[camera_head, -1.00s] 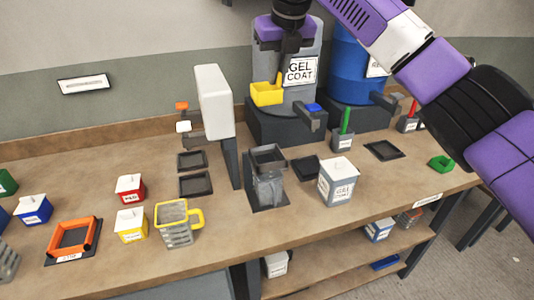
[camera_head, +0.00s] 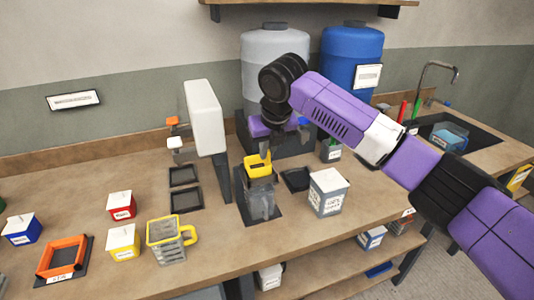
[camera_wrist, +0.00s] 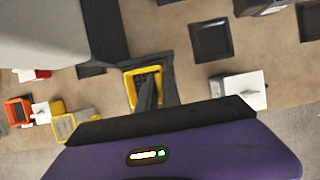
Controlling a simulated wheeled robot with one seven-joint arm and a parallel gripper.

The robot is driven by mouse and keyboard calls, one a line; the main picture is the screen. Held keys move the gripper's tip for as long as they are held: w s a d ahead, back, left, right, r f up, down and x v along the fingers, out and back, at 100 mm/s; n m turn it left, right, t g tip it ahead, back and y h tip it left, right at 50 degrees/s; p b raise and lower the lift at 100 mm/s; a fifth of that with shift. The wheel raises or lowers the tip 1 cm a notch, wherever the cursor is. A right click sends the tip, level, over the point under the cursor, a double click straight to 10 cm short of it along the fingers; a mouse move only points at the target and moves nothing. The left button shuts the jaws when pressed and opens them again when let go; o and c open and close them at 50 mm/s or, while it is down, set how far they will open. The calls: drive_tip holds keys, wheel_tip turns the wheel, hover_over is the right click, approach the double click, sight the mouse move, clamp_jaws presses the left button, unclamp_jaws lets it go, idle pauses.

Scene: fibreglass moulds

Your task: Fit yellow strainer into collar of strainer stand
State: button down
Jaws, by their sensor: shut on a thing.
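The yellow strainer (camera_head: 257,170) is at the top of the grey strainer stand (camera_head: 261,205), upright at its collar. My gripper (camera_head: 266,156) is above it and shut on its upper edge. In the wrist view the yellow strainer (camera_wrist: 130,87) shows as a square rim with a dark mesh, with the dark collar (camera_wrist: 168,62) around it. My gripper's fingers (camera_wrist: 150,92) cover its right part there. How deep the strainer sits in the collar is hidden.
A white-lidded grey box (camera_head: 328,192) stands right of the stand. A white dispenser (camera_head: 205,115) is at the left, with two dark trays (camera_head: 185,200) below. A yellow-handled mug (camera_head: 168,243) stands front left. A grey drum (camera_head: 272,60) and a blue drum (camera_head: 348,65) stand behind.

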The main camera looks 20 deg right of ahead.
drive_tip(key=shift+f, duration=0.65)
drive_tip(key=shift+f, duration=0.1)
drive_tip(key=c, duration=1.5)
unclamp_jaws()
drive_tip(key=shift+c, duration=0.2)
drive_tip(key=b+v, duration=0.1)
drive_tip(key=v, duration=1.1)
